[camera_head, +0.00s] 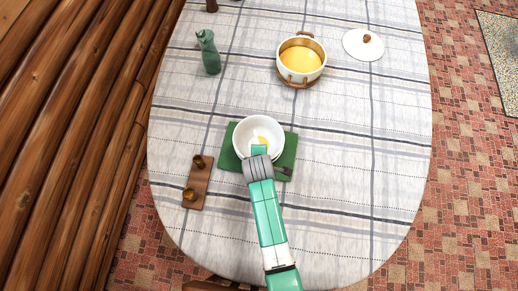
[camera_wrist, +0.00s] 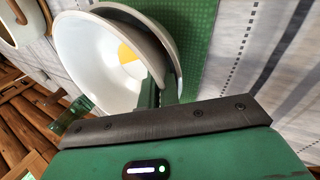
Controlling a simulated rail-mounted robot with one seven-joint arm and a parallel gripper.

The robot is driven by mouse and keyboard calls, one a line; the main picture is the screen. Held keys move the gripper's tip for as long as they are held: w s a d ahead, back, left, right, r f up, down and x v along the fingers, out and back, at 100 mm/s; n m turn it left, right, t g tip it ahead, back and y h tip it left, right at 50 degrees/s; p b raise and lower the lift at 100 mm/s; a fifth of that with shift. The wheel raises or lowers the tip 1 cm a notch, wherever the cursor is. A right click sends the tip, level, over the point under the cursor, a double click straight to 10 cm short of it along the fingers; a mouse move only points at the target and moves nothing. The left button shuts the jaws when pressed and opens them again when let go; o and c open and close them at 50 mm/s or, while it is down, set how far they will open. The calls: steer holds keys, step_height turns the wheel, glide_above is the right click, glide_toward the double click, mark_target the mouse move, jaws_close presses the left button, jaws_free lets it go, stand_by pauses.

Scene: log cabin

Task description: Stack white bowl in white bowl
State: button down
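One white bowl (camera_head: 245,128) is over the green placemat (camera_head: 230,157) near the middle of the table; it shows a yellow patch inside. In the wrist view this bowl (camera_wrist: 88,55) fills the upper left, and a second white bowl (camera_wrist: 168,38) shows as a shaded rim close behind its right edge. The upper bowl looks nested in or just above the second; I cannot tell whether they touch. My gripper (camera_head: 259,150) is at the bowl's near edge. In the wrist view its fingers (camera_wrist: 160,92) pinch the wall of the upper bowl.
A pot of yellow soup (camera_head: 301,58) and its white lid (camera_head: 363,44) stand farther back. A green bottle (camera_head: 209,52) is at the back left. A wooden board (camera_head: 197,184) with two small brown items lies left of the placemat. The table's right side is clear.

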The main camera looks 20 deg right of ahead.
steer(key=shift+f, duration=0.25)
steer(key=c, duration=1.9)
jaws_free()
steer(key=shift+c, duration=0.2)
steer(key=p+v, duration=0.3)
steer(key=v, duration=1)
steer(key=shift+w, duration=0.2)
steer(key=shift+r, duration=0.1)
